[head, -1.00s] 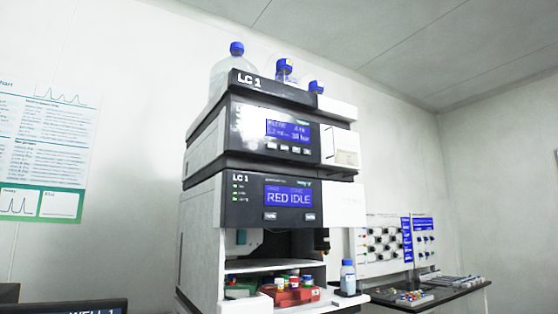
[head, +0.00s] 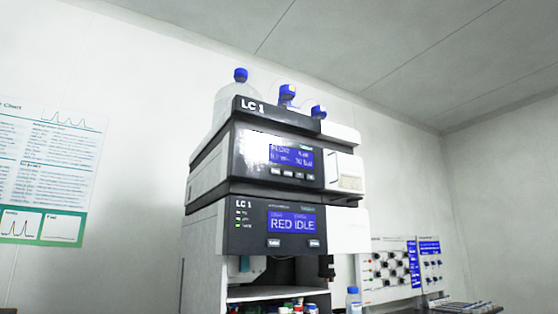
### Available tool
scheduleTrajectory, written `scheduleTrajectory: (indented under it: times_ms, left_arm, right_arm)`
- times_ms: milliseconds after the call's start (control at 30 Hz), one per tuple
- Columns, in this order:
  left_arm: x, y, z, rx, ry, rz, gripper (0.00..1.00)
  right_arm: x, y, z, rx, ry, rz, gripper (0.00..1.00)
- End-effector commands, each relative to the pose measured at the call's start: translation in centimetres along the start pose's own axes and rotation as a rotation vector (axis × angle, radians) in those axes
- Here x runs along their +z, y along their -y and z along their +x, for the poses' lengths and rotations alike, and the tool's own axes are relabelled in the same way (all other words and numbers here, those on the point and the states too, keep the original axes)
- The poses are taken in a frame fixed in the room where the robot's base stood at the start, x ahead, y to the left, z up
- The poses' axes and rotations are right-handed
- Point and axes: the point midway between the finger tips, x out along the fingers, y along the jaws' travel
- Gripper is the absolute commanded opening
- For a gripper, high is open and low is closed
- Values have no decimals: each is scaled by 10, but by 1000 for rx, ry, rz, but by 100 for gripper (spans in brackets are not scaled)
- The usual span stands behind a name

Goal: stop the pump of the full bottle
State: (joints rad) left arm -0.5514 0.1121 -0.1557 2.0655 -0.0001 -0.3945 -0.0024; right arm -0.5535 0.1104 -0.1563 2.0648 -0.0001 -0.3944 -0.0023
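A stacked instrument marked LC 1 stands in the middle of the head view. Its pump module (head: 245,160) has a blue display (head: 291,157) with a row of small buttons (head: 292,173) below it; the display text is too blurred to read surely. On the top tray (head: 262,114) stand a large clear bottle with a blue cap (head: 240,75) and smaller blue-capped bottles (head: 287,93) (head: 318,111). I cannot tell how full they are. Neither of my grippers is in view.
The module below (head: 245,241) shows RED IDLE on its display (head: 291,220). Several coloured vial caps show in its open bay. A small blue-capped bottle (head: 353,301) stands at its right. A panel with dark knobs (head: 392,270) is farther right, and a wall chart (head: 50,165) hangs left.

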Motion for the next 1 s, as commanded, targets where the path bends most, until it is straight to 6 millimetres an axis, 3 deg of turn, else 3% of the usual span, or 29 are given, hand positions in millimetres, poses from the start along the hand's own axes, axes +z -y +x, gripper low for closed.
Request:
scheduleTrajectory:
  times_ms: [600, 867, 1000]
  left_arm:
    - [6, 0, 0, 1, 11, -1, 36]
    - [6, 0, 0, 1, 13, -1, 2]
    - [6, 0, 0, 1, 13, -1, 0]
  right_arm:
    - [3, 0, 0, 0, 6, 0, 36]
    - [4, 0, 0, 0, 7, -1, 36]
    - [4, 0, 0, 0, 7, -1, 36]
